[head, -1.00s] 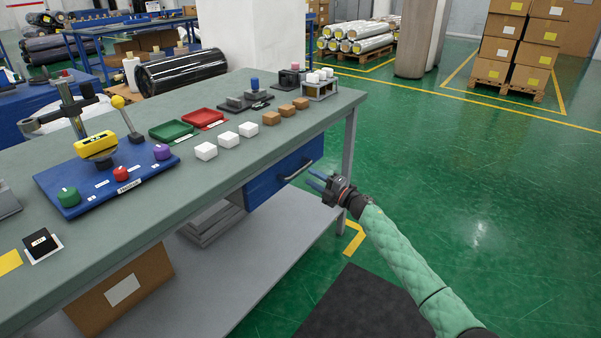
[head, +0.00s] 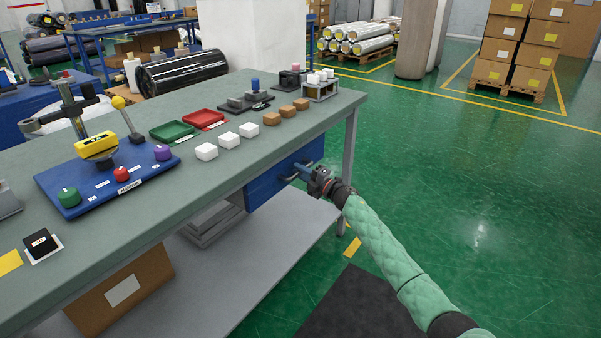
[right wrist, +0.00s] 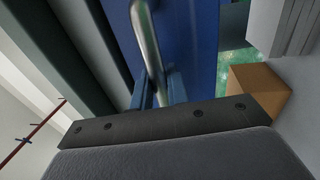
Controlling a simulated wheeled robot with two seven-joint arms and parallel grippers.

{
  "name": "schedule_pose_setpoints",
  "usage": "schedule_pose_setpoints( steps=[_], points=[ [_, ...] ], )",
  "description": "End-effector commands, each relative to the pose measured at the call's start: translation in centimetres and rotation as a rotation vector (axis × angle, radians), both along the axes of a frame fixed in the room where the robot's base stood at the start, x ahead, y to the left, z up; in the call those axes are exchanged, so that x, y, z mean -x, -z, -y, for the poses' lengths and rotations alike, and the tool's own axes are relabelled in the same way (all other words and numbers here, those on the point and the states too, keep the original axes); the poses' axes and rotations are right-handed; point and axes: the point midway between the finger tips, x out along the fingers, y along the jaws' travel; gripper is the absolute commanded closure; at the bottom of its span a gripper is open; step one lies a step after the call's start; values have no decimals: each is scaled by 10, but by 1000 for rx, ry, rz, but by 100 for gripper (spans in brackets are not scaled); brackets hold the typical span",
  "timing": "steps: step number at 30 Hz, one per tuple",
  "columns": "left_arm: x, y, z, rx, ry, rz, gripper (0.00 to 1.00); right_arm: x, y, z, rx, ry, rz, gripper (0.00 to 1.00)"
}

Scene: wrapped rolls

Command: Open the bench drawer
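The blue bench drawer (head: 268,187) hangs under the right end of the grey-green bench top and looks closed. Its metal bar handle (right wrist: 148,45) shows in the right wrist view, running down toward my fingers. My right gripper (head: 296,172) is at the drawer front, its blue fingers at the handle. In the right wrist view my right gripper (right wrist: 159,88) has its two fingers apart, with the lower part of the handle between them. I cannot tell whether they touch it. My left gripper is out of view.
The bench top (head: 215,172) bears a blue control panel (head: 75,192), a green tray (head: 171,131), a red tray (head: 204,119) and several white and brown blocks. A bench leg (head: 349,150) stands just right of the drawer. The green floor (head: 470,200) to the right is open.

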Motion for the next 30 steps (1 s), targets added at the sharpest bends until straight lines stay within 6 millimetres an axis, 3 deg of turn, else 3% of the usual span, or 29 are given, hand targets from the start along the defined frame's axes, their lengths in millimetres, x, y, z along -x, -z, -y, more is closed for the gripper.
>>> schedule_pose_setpoints(
  steps=[8, 14, 24, 30],
  points=[
    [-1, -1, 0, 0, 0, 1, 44, 1, 1, 2, 1, 1, -1, 100],
    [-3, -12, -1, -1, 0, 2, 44, 14, -1, 21, 3, 1, -1, 100],
    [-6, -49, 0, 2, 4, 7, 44, 73, -1, 101, 4, 2, -2, 100],
    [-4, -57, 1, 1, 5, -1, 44, 111, 1, 153, 4, 2, -3, 100]
  ],
)
